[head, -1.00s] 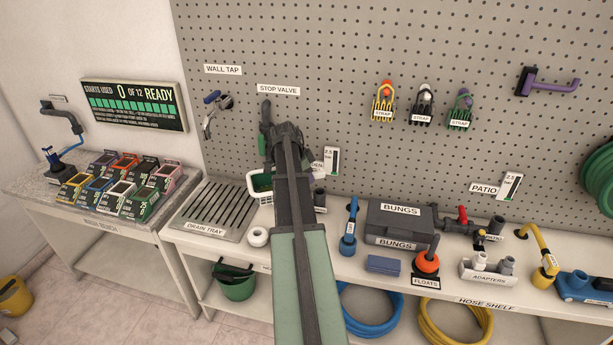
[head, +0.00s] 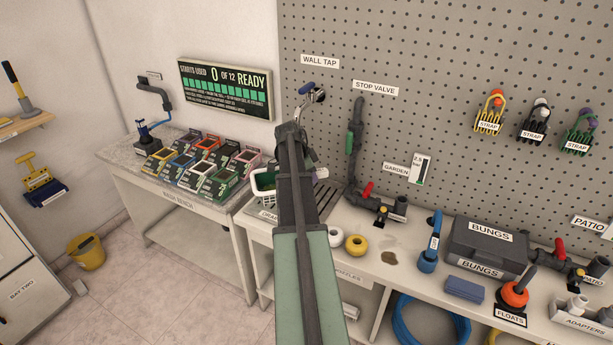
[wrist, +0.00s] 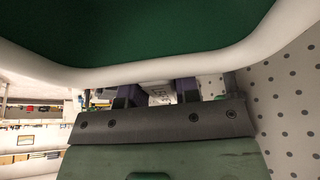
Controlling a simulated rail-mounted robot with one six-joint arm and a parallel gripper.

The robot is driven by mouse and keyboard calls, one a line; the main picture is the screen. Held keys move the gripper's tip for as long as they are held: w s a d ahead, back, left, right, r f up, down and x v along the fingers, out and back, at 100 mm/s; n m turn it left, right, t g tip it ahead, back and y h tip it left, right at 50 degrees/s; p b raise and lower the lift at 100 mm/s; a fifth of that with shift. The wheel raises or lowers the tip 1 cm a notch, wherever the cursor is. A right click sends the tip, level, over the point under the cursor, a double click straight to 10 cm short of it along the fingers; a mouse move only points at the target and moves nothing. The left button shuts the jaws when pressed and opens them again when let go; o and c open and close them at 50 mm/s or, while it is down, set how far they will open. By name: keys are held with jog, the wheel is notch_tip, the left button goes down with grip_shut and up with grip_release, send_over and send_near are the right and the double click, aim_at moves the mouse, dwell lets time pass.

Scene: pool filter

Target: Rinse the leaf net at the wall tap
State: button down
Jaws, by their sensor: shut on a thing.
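The leaf net, with a white rim and green inside, shows in the head view (head: 262,184) left of my arm's end, over the drain tray (head: 268,214). In the wrist view the net (wrist: 165,25) fills the top, its white rim crossing in front of my gripper (wrist: 158,95). The gripper is shut on the net; a pale part shows between the fingers. In the head view my arm hides the gripper and much of the net. The wall tap (head: 316,95), with a blue lever, is on the pegboard just above and right of my arm's end. I see no water running.
The stop valve (head: 355,140) hangs right of the tap. The garden valve (head: 375,203) with a red handle stands below it. White and yellow rings and a brown patch (head: 389,258) lie on the shelf. Several coloured boxes (head: 205,165) crowd the left bench.

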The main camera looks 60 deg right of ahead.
jog(key=d+f+m+g+y+b, duration=0.1)
jog(key=d+f+m+y+b, duration=0.2)
jog(key=f+m+b, duration=0.5)
jog(key=shift+d+f+m+g, duration=0.3)
jog(key=shift+d+f, duration=0.15)
jog(key=shift+f, duration=0.3)
jog(key=d+f+b, duration=0.1)
jog(key=f+b, duration=0.1)
jog(key=d+f+b, duration=0.1)
jog(key=d+b, duration=0.1)
jog(key=d+f+b, duration=0.1)
jog(key=f, duration=0.1)
jog(key=shift+w+d+f+b, duration=0.3)
jog(key=shift+w+f+b, duration=0.05)
jog(key=shift+b, duration=0.05)
jog(key=shift+d, duration=0.2)
jog(key=shift+f+b, duration=0.7)
